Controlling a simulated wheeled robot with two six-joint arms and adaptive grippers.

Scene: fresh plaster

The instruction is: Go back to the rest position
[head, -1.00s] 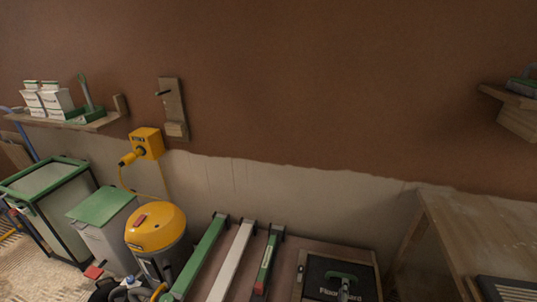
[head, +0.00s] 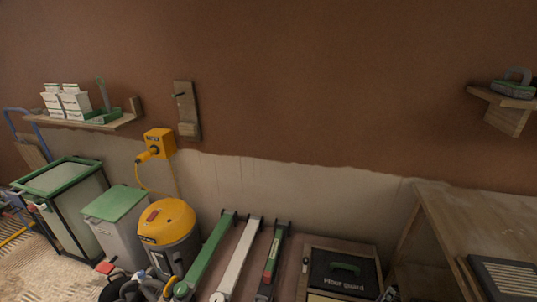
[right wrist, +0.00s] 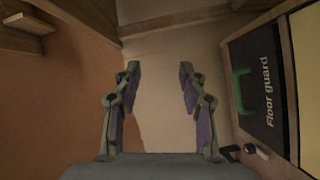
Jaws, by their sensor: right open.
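My right gripper (right wrist: 159,80) shows in the right wrist view with its two fingers spread apart. It is open, and nothing is between the fingers. Behind it is a pale surface, with the brown plaster wall to the left. The black Floor guard case (right wrist: 262,90) is to the right of the fingers, apart from them. In the head view that case (head: 343,272) lies at the bottom, right of the middle. I cannot clearly make out my right gripper in the head view. My left gripper is not in view.
A wooden bench (head: 470,225) stands at the right below a shelf (head: 505,98). Long levels (head: 238,258), a yellow-topped vacuum (head: 168,222), a grey bin (head: 115,210) and a green-framed cart (head: 75,190) line the wall. A left shelf (head: 125,120) holds boxes.

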